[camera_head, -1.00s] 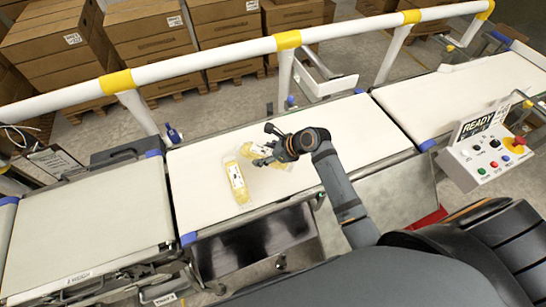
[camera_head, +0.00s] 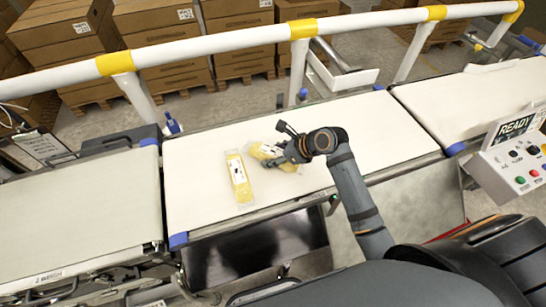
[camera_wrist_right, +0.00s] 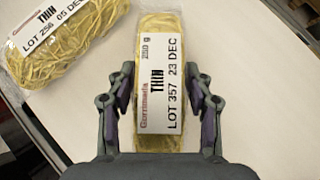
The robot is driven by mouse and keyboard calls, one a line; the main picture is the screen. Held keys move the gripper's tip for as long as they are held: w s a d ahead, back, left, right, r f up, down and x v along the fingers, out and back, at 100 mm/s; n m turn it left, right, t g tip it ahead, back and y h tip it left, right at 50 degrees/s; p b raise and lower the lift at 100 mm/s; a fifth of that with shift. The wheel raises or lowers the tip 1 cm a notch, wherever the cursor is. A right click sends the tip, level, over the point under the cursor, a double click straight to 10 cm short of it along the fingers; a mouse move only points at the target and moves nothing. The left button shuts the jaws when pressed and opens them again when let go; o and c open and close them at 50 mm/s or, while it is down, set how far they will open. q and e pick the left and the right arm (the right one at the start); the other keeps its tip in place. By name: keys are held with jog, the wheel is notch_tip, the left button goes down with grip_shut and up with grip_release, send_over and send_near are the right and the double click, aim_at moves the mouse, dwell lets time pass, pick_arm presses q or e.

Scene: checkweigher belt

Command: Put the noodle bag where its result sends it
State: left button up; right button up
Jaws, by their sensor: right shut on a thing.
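My right gripper (camera_head: 272,158) is shut on a clear bag of yellow noodles (camera_head: 259,149) on the white belt (camera_head: 375,140). In the right wrist view, the fingers of my right gripper (camera_wrist_right: 160,95) press on both sides of this noodle bag (camera_wrist_right: 150,28), whose label reads THIN, 250 g, LOT 357, 23 DEC. A second noodle bag (camera_head: 238,178) lies flat on the belt to the left, apart from the held one. In the right wrist view, this second bag (camera_wrist_right: 45,70) reads THIN, LOT 256, 05 DEC. My left gripper is not in view.
Another belt section (camera_head: 80,205) lies to the left. A white and yellow rail (camera_head: 215,42) runs behind, with cartons (camera_head: 160,45) beyond. Bare belt lies right of the bags.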

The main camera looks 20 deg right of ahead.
jog(key=shift+r, duration=0.1)
jog(key=o, duration=1.5)
jog(key=shift+f, duration=0.2)
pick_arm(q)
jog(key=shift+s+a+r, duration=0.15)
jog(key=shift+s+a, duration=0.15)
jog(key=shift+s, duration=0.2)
pick_arm(e)
jog(key=shift+r, duration=0.1)
jog(key=p+v, duration=0.1)
jog(key=v, duration=0.9)
jog(key=shift+d+r+p, duration=0.15)
jog(key=shift+r+p, duration=0.05)
jog(key=shift+p, duration=0.2)
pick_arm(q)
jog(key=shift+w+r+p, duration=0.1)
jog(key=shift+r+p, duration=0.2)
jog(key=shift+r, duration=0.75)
pick_arm(e)
jog(key=shift+v, duration=0.85)
